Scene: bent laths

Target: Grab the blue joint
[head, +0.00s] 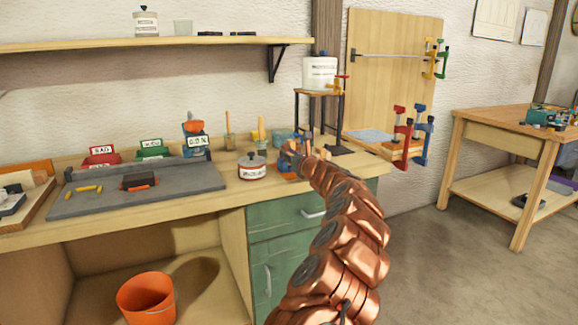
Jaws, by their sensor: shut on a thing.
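My copper-coloured arm reaches from the lower right to the bench. My gripper (291,157) is at its far end, just right of a white tin with a dark red band (253,167). It is small in this view, and the arm partly covers it. The gripper is shut on a small blue piece (287,161), which I take to be the blue joint. Its full shape is hidden, and I cannot tell whether it touches the bench. Orange shows beside and below it.
The bench (200,208) holds a grey tray (100,204), red and green labelled bins and glue pots to the left. A small stand (340,117) with a white tub rises behind my gripper. Red and blue clamps (423,132) stand at the right end. A shelf (120,44) hangs above.

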